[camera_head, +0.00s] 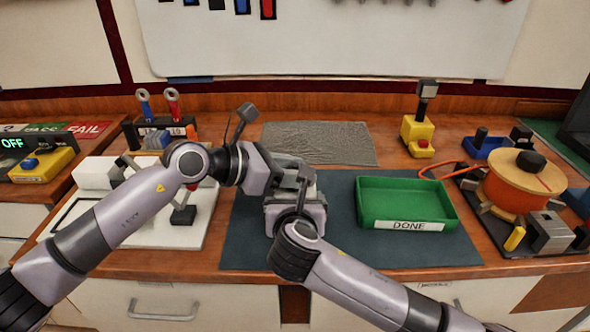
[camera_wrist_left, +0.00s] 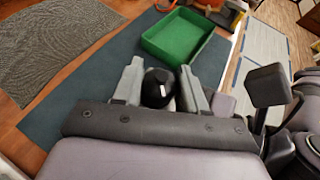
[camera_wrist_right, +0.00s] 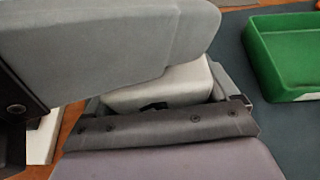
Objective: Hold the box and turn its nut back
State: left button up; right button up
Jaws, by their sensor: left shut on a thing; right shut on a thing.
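The box is a pale grey block (camera_wrist_right: 165,88) in the right wrist view, mostly hidden by my arms in the head view. My right gripper (camera_wrist_right: 170,100) is shut on the box from the near side. The nut is a black round piece (camera_wrist_left: 158,88) in the left wrist view. My left gripper (camera_wrist_left: 160,85) is shut on it, one finger on each side. In the head view my left gripper (camera_head: 297,178) is above the box, close to my right gripper (camera_head: 292,205). The nut's thread and turn cannot be seen.
The dark mat (camera_head: 340,245) lies under the work. A green tray (camera_head: 405,204) labelled DONE stands empty to the right. A white board (camera_head: 150,235) with parts is at the left, an orange spool (camera_head: 520,185) at the right. A grey textured mat (camera_head: 318,143) lies behind.

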pick_arm(q)
jog(key=shift+w+a+n+t+y, duration=0.1)
jog(key=shift+n+t+y, duration=0.3)
jog(key=shift+n+t, duration=0.6)
jog(key=o, duration=1)
jog(key=v, duration=1.2)
jog(key=shift+r, duration=0.1)
